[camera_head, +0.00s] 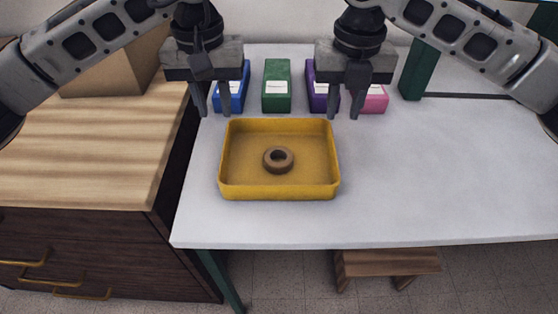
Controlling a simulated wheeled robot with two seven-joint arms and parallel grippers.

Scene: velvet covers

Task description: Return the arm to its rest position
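My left gripper (212,110) hangs over the back left of the white table, fingers pointing down and apart, with nothing seen between them. It partly covers the blue box. My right gripper (345,112) hangs in the same way in front of the purple and pink boxes, fingers apart and empty. Both are just behind the yellow tray (230,191). A brown ring (278,160) lies flat inside the tray near its middle, apart from both grippers.
Blue (236,95), green (277,85), purple (317,99) and pink (376,102) labelled boxes line the back. A dark green upright (417,72) stands right of them. The white table (450,170) is clear at right. A wooden cabinet (80,160) adjoins at left, carrying a cardboard box (115,72).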

